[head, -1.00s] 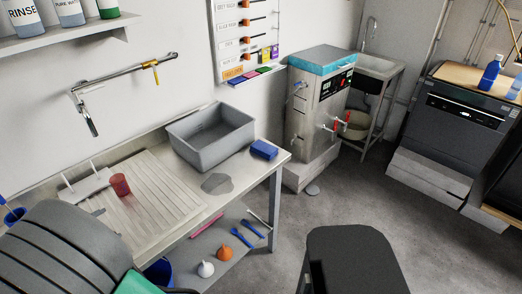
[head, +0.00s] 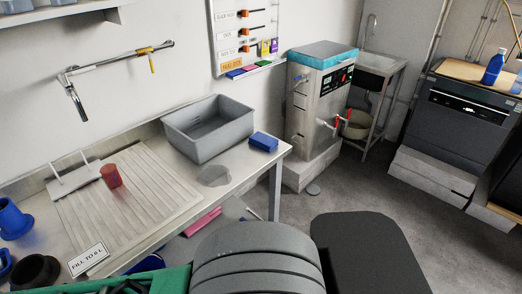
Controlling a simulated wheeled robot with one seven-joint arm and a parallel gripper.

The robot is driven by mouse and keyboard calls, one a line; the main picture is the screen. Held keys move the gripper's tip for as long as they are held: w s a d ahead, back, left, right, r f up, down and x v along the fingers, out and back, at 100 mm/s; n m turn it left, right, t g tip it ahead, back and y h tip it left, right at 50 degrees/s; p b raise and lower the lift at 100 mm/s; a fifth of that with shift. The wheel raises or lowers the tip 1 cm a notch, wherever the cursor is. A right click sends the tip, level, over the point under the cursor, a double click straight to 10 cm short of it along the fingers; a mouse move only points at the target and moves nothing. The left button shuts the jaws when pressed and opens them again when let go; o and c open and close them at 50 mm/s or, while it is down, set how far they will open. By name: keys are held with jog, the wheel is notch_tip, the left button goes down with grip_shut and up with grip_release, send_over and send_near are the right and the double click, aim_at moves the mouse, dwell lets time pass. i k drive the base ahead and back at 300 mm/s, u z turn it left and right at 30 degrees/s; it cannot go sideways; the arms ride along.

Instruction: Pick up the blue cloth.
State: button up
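A small folded blue stack, which looks like the blue cloth (head: 263,142), lies on the right end of the pale bench (head: 160,248) in the head view. It sits just right of the grey plastic tub (head: 190,147), near the bench's right edge. Nothing covers it. My dark ribbed arm fills the bottom middle of the view, in front of the bench. My gripper does not show, so its opening and its place relative to the cloth cannot be seen.
A red cup (head: 111,175) stands on the ribbed drainboard (head: 140,205). Blue vessels (head: 12,220) and a "FILL TO 8 L" sign (head: 88,260) are at left. A steel unit (head: 318,105) stands right of the bench. Grey floor lies between it and my body.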

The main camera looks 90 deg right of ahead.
aim_at(266, 142)
jog(key=u, duration=1.25)
jog(key=i, duration=0.8)
jog(key=z, duration=4.75)
jog(key=i, duration=0.5)
jog(key=z, duration=0.1)
